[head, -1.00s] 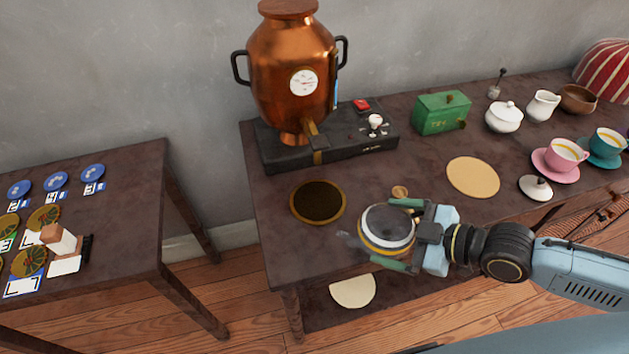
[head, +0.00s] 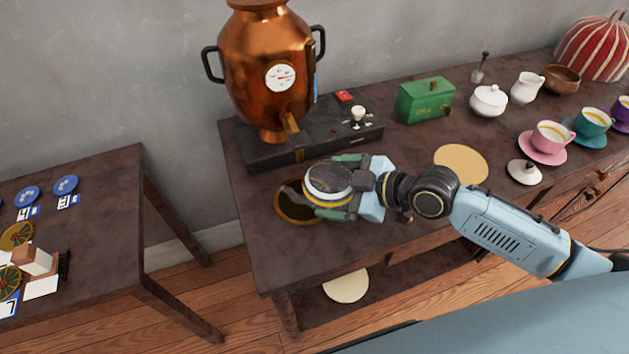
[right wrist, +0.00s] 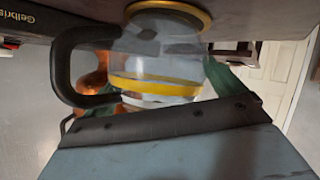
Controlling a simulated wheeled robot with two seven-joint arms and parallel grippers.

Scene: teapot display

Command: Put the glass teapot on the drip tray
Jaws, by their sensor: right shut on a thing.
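The glass teapot (head: 328,180), clear with a yellow band and a pale rim, is between the green-padded fingers of my right gripper (head: 340,187), which is shut on it. In the right wrist view, which is upside down, the teapot (right wrist: 155,85) shows its black handle at the left. The drip tray (head: 284,211) is a dark round disc with a brass rim in front of the copper urn. The teapot overlaps the tray's right part; I cannot tell whether they touch. The tray's brass rim (right wrist: 205,17) shows beyond the teapot's base in the wrist view. My left gripper is not in view.
The copper urn (head: 265,75) stands on a black base (head: 255,152) just behind the tray. A tan round mat (head: 461,164), green box (head: 425,100), white lid (head: 525,172) and cups lie to the right. The table's front left is clear.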

